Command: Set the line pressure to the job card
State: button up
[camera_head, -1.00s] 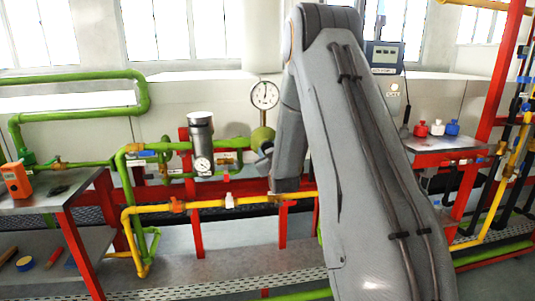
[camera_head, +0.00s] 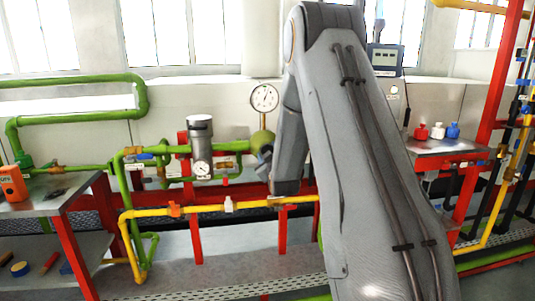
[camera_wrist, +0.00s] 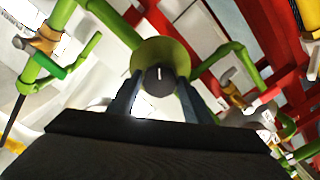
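The dark round knob (camera_wrist: 160,78) with a white mark sits on a green round body (camera_wrist: 178,52) in the wrist view. My gripper (camera_wrist: 160,84) has one finger on each side of the knob and appears shut on it. In the head view my gripper (camera_head: 264,163) is at the green ball-shaped body (camera_head: 262,142), partly hidden by my arm. A white-faced dial gauge (camera_head: 264,97) stands above that body, its needle leaning slightly right of upright; its numbers are too small to read. No readable job card shows.
A grey cylinder with a small gauge (camera_head: 201,168) is left of the green body. A yellow pipe (camera_head: 190,209) runs below. A bench with an orange device (camera_head: 12,183) is at left. Red, white and blue items (camera_head: 437,131) stand on a right-hand table. A grey display unit (camera_head: 385,58) is behind.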

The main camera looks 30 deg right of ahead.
jog(key=shift+o, duration=1.4)
jog(key=shift+s, duration=0.15)
jog(key=b+v, duration=0.1)
jog(key=v, duration=0.6)
jog(key=shift+s, duration=0.25)
jog(key=shift+a, duration=0.1)
jog(key=s+a+f+m+g+y, duration=0.2)
jog(key=s+a+f+g+y, duration=0.2)
jog(key=s+a+f+g, duration=0.65)
jog(key=s+a+m+g, duration=0.1)
jog(key=s+a+g, duration=0.2)
jog(key=s, duration=1)
jog(key=s+a+f+m+g+y, duration=0.1)
jog(key=s+a+g, duration=0.3)
jog(key=s+a, duration=0.4)
jog(key=s, duration=0.4)
jog(key=shift+s+f, duration=0.2)
jog(key=shift+s, duration=0.2)
